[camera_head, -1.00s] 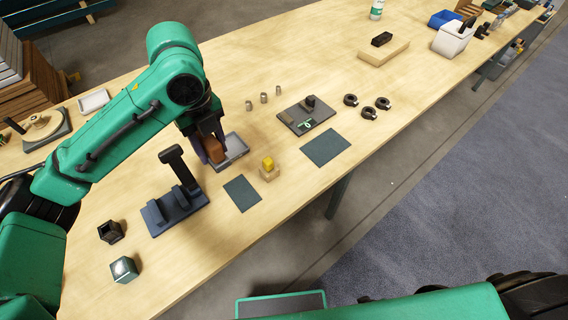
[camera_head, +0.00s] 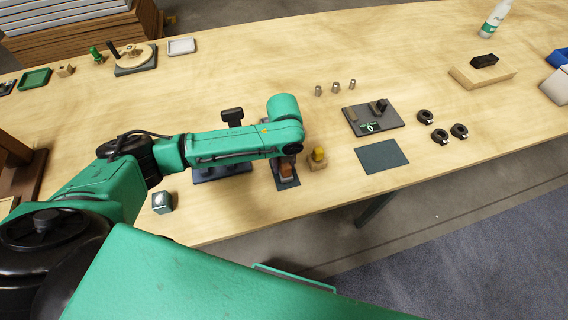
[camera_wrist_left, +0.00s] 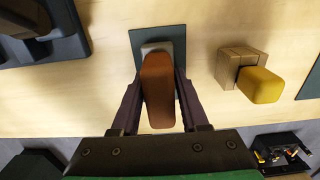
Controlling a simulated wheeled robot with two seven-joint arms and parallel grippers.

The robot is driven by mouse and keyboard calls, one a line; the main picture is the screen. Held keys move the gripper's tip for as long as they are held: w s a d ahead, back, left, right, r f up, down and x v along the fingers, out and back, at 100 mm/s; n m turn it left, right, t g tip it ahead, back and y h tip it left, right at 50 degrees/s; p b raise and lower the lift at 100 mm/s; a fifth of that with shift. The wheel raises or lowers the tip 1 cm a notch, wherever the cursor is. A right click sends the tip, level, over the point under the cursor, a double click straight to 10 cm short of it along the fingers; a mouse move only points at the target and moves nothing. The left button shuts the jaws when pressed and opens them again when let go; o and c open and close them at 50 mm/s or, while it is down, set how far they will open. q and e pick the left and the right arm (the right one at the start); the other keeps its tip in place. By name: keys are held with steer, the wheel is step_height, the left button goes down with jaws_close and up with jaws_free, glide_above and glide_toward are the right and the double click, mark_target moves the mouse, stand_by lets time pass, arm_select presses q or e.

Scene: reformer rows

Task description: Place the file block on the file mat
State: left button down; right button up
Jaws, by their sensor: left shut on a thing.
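My left gripper (camera_head: 287,172) is shut on the file block, a brown block (camera_head: 286,169) with a grey lower part. The brown block fills the middle of the left wrist view (camera_wrist_left: 158,90), between the two fingers. A small dark green mat (camera_head: 279,178), which I take as the file mat, lies under the gripper. In the left wrist view the mat (camera_wrist_left: 138,38) shows around the block's grey end. I cannot tell whether the block touches it. My right gripper is not in view.
A wooden block with a yellow piece (camera_head: 318,158) stands close to the right of the mat. A larger dark green mat (camera_head: 382,156) and a grey tray with small parts (camera_head: 372,118) lie farther right. A dark stand (camera_head: 232,118) is partly hidden behind my left arm.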

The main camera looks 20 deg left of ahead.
arm_select(q)
steer(key=shift+f, duration=0.3)
steer(key=shift+f, duration=0.1)
steer(key=shift+c, duration=2.1)
jaws_free()
step_height(320, 180, up, 12)
steer(key=shift+r, duration=0.2)
